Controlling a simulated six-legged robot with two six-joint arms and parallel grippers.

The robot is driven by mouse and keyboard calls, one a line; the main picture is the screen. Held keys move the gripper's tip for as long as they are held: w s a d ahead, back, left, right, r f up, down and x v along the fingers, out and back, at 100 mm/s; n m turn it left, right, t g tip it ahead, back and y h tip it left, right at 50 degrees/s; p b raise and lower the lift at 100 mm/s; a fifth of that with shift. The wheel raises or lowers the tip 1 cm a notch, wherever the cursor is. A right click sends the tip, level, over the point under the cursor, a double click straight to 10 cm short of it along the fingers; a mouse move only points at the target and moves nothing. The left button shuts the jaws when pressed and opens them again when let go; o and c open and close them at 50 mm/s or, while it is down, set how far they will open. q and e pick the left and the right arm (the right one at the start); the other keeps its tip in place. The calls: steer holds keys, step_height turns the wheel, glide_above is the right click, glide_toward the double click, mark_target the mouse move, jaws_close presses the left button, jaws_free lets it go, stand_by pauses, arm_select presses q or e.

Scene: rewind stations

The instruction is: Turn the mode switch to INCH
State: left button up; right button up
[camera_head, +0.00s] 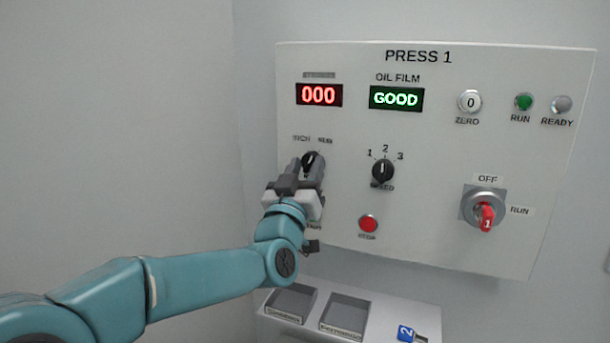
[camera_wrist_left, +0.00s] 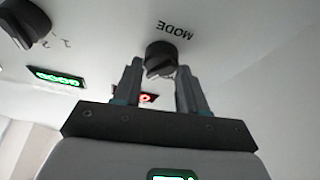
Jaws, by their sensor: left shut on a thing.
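The mode switch (camera_head: 311,158) is a black rotary knob at the left of the PRESS 1 panel, under the INCH and RUN labels. Its pale pointer mark seems to lean up and right, toward RUN, but it is small and partly covered. My left gripper (camera_head: 307,171) is at the knob and shut on it. In the left wrist view the knob (camera_wrist_left: 160,57) shows at the fingertips (camera_wrist_left: 160,71), one finger on each side, beside an upside-down MODE label. The gripper hides the knob's lower part in the head view. My right gripper is not in view.
A speed knob (camera_head: 382,171) and a red button (camera_head: 368,223) are right of my gripper. A red-handled OFF/RUN switch (camera_head: 486,217) is farther right, its handle pointing down. Displays read 000 (camera_head: 318,95) and GOOD (camera_head: 396,99). A ledge with trays (camera_head: 343,315) and a blue tag (camera_head: 405,333) is below.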

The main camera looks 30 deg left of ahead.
arm_select(q)
steer(key=shift+d+f+n+y+b, duration=0.1)
steer(key=shift+f+n+y+b, duration=0.15)
steer(key=shift+n+y+b, duration=0.5)
steer(key=n+g, duration=0.1)
steer(key=n, duration=0.1)
steer(key=n+y+b, duration=0.1)
steer(key=n, duration=0.1)
steer(key=shift+w+d+r+n+g, duration=0.15)
steer(key=shift+n+g, duration=0.1)
steer(key=shift+g, duration=0.15)
steer(key=n+g, duration=0.1)
steer(key=n, duration=0.2)
steer(key=shift+r+y, duration=0.15)
steer(key=shift+y, duration=0.2)
steer(key=shift+r+n+g+y, duration=0.1)
steer(key=shift+n+g+y, duration=0.3)
steer(key=shift+n, duration=0.85)
steer(key=shift+r+n+g+y, duration=0.1)
steer(key=shift+n+g, duration=0.5)
steer(key=shift+n, duration=0.65)
steer(key=shift+p, duration=0.3)
